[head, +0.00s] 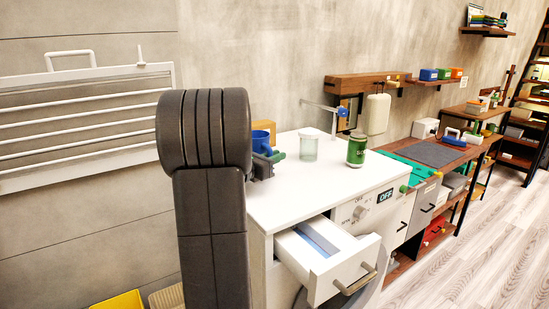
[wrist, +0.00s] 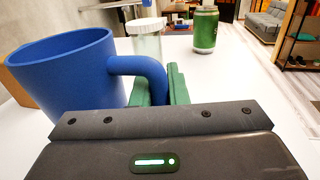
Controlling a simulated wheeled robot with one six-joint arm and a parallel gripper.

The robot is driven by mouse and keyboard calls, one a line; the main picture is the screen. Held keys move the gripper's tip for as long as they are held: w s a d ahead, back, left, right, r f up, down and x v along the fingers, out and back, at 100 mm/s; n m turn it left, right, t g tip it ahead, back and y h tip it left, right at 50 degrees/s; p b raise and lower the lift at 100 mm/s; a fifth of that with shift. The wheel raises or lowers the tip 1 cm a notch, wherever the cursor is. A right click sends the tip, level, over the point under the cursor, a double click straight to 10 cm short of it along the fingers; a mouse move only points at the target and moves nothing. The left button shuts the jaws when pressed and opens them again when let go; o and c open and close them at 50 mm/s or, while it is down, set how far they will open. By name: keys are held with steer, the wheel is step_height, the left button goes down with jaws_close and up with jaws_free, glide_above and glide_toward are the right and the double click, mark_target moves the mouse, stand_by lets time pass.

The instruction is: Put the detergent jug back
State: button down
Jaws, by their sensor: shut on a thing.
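My gripper (wrist: 160,84) has green fingers, shut on the handle of a blue open-topped vessel (wrist: 62,70) shaped like a mug or jug. In the head view the blue vessel (head: 264,127) is partly hidden behind my arm, and my gripper (head: 275,156) is over the left part of the white cabinet top (head: 300,185). The vessel looks upright; I cannot tell whether its base touches the top. Nothing is clearly marked as detergent. A cream jug-like container (head: 377,114) is by the wall behind the cabinet.
A clear jar with a white lid (head: 308,146) and a green can (head: 356,151) stand farther right on the cabinet top. A drawer (head: 325,262) is pulled out at the front. A metal arm-like fixture (head: 325,108) sticks out behind. The front of the top is clear.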

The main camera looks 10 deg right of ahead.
steer(key=shift+f, duration=0.1)
steer(key=c, duration=1.4)
jaws_free()
steer(key=shift+c, duration=0.2)
steer(key=shift+s+a, duration=0.1)
steer(key=b+v, duration=0.1)
steer(key=v, duration=1)
steer(key=shift+s+a, duration=0.2)
steer(key=shift+a, duration=0.15)
